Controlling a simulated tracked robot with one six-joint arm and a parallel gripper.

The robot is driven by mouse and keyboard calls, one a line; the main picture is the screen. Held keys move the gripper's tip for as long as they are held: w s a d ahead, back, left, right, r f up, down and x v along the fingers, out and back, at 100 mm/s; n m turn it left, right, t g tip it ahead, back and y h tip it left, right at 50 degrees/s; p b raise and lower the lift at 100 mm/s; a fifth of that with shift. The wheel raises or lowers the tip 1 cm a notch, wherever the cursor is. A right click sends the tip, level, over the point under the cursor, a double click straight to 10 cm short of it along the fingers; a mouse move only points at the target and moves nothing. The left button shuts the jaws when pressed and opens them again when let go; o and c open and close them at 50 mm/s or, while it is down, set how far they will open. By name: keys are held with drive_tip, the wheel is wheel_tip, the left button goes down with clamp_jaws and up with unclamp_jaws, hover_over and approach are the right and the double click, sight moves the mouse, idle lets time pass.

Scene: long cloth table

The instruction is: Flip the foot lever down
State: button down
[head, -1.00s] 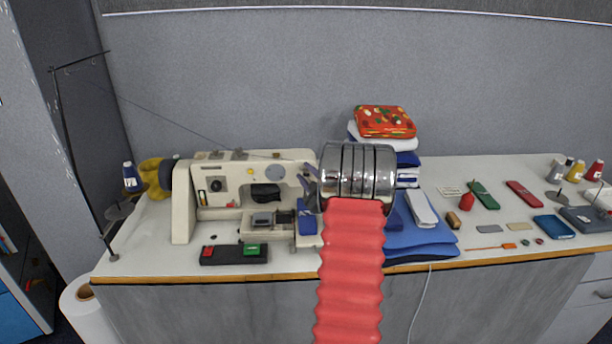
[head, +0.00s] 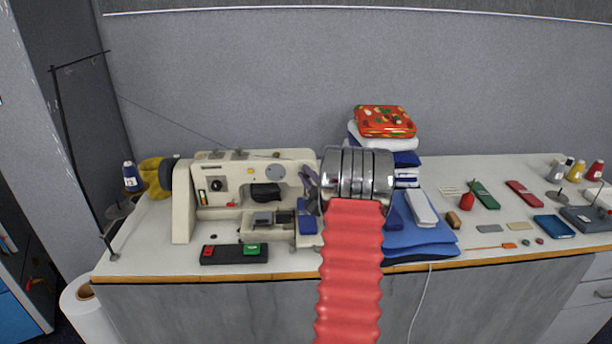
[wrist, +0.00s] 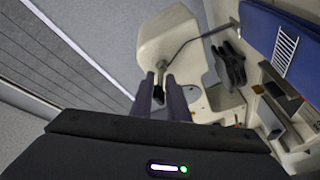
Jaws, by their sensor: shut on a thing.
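The cream sewing machine (head: 210,178) stands on the left part of the table; its head end also fills the upper middle of the wrist view (wrist: 165,40). My gripper (head: 308,178) is at the machine's right end, and my arm hides part of that end. In the wrist view my gripper (wrist: 160,82) has its fingers close together around the dark end of a thin bent metal rod, which seems to be the foot lever (wrist: 160,66). The rod runs up and right from the fingertips. The lever cannot be made out in the head view.
A black switch box (head: 234,255) with red and green buttons lies before the machine. Folded blue cloth (head: 420,238) lies right of my arm, with a cloth stack and a red patterned tin (head: 385,121) behind. A thread stand (head: 75,160) rises at the left.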

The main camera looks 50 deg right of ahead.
drive_tip(key=shift+f+n+t+h, duration=0.3)
drive_tip(key=shift+n+t, duration=0.1)
drive_tip(key=shift+t, duration=0.35)
drive_tip(key=shift+f+n+t+h, duration=0.3)
drive_tip(key=shift+n+t, duration=0.1)
drive_tip(key=shift+t, duration=0.35)
drive_tip(key=c, duration=1.8)
unclamp_jaws()
drive_tip(key=shift+s, duration=0.1)
drive_tip(key=shift+v, duration=3.7)
drive_tip(key=shift+c, duration=0.2)
